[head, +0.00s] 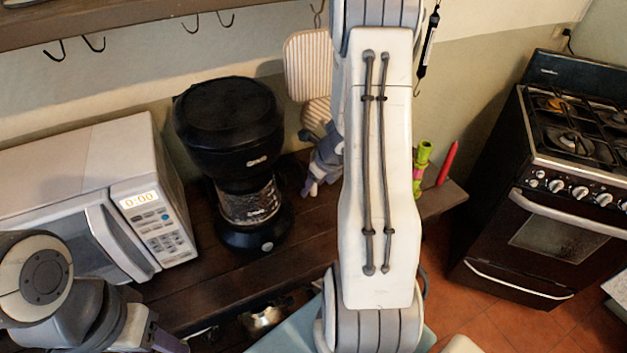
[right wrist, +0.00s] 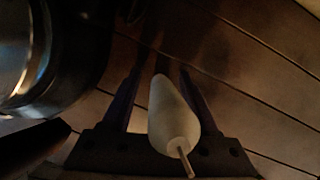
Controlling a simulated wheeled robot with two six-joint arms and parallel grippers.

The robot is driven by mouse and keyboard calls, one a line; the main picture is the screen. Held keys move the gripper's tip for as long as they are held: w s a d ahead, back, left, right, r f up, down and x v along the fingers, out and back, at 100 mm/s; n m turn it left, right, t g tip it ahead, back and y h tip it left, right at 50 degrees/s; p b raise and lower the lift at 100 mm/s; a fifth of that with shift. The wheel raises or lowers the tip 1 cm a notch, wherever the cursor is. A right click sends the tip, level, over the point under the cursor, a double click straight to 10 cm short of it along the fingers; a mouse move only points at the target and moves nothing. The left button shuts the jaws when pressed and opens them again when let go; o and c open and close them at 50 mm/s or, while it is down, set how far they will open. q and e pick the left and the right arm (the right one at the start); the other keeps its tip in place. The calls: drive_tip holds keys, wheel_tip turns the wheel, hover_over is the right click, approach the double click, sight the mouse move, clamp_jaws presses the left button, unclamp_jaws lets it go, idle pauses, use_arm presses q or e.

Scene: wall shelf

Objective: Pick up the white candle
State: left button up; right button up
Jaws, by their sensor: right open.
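The white candle (right wrist: 174,112) shows in the right wrist view, its wick end toward the camera. My right gripper (right wrist: 160,75) is open, with one finger on each side of the candle; some space shows beside it, and the candle's far end is dim. In the head view my right gripper (head: 314,180) is low over the dark wooden shelf, right of the coffee maker, partly hidden by my right arm.
A black coffee maker (head: 235,165) stands close left of my right gripper, beside a white microwave (head: 95,200). A green object (head: 421,160) and a red candle (head: 447,164) stand at the shelf's right end. A striped board (head: 307,65) is behind. A stove (head: 560,180) is far right.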

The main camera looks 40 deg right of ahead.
drive_tip(key=shift+f, duration=0.15)
clamp_jaws()
